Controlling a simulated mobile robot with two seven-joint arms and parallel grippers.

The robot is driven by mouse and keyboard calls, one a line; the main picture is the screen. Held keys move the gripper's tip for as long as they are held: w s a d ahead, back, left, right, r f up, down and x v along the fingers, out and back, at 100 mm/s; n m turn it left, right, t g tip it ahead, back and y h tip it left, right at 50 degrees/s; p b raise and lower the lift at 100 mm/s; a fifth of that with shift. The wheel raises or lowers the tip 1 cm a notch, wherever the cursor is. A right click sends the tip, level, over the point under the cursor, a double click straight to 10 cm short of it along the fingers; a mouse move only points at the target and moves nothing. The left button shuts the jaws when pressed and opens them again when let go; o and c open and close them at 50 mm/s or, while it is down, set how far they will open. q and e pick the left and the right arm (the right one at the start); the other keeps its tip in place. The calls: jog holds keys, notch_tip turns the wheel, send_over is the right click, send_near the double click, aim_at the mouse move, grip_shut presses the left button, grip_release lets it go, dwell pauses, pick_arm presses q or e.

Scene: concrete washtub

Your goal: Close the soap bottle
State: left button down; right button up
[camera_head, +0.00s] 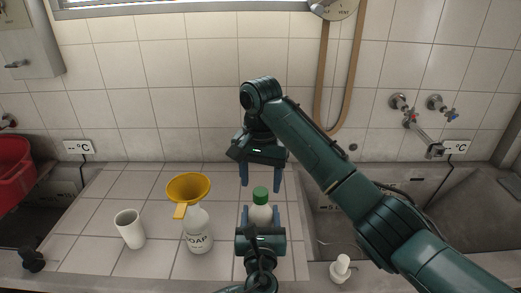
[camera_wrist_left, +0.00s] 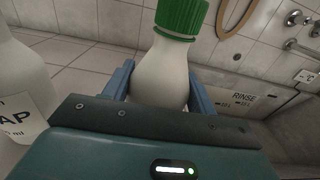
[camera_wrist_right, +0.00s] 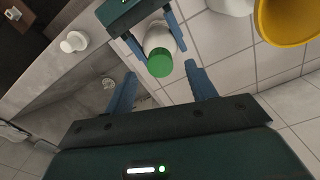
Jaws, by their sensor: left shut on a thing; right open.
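A white bottle labelled SOAP (camera_head: 198,238) stands on the tiled counter with a yellow funnel (camera_head: 188,187) at its mouth. My left gripper (camera_head: 260,213) is shut on a second white bottle (camera_wrist_left: 160,78) with a green cap (camera_wrist_left: 181,18). The cap also shows in the right wrist view (camera_wrist_right: 161,63) and sits on the bottle's top. My right gripper (camera_head: 260,187) is open and empty, pointing down just behind and above the green cap, not touching it. A small white nozzle-like cap (camera_head: 340,268) stands on the sink's near edge at right.
A white cup (camera_head: 130,229) stands left of the SOAP bottle. A concrete sink (camera_head: 350,222) lies to the right, with taps (camera_head: 411,118) on the wall. A red basin (camera_head: 12,172) is at far left. The counter's back left is clear.

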notch_tip(320, 180, up, 9)
dwell(0.4)
pick_arm(q)
jog(key=shift+c, duration=2)
grip_release()
jog(key=s, duration=1.3)
pick_arm(e)
jog(key=shift+f, duration=0.1)
pick_arm(q)
jog(key=shift+s, duration=0.1)
